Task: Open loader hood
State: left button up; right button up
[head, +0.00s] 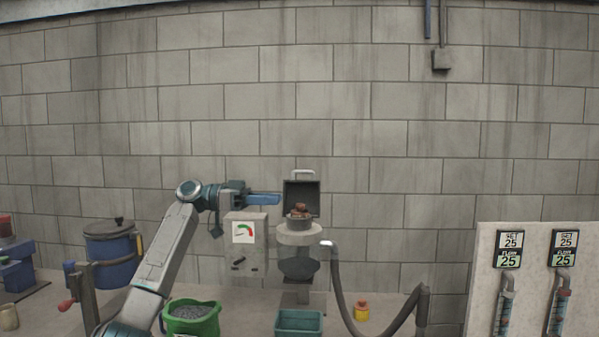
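The loader (298,236) stands against the block wall in the middle of the head view, with a clear body. Its hood (309,188) is tilted up behind the top opening, its dark inner face towards me and its pale handle (303,172) at the top. Brown lumps show in the opening below it. My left gripper (272,199) points right, just left of the raised hood. Its blue fingers overlap from the side, so their gap is hidden. It appears to hold nothing. My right gripper is out of view.
A grey control box with a gauge (245,258) stands left of the loader. A green bucket of dark granules (196,325), a teal bin (299,325) and a hose (340,290) lie in front. A blue drum (110,262) stands left, a flow panel (532,240) right.

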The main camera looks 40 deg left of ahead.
aim_at(307, 192)
jog(key=i+j, duration=0.55)
jog(key=j, duration=0.15)
jog(key=i+j, duration=0.6)
jog(key=j, duration=0.15)
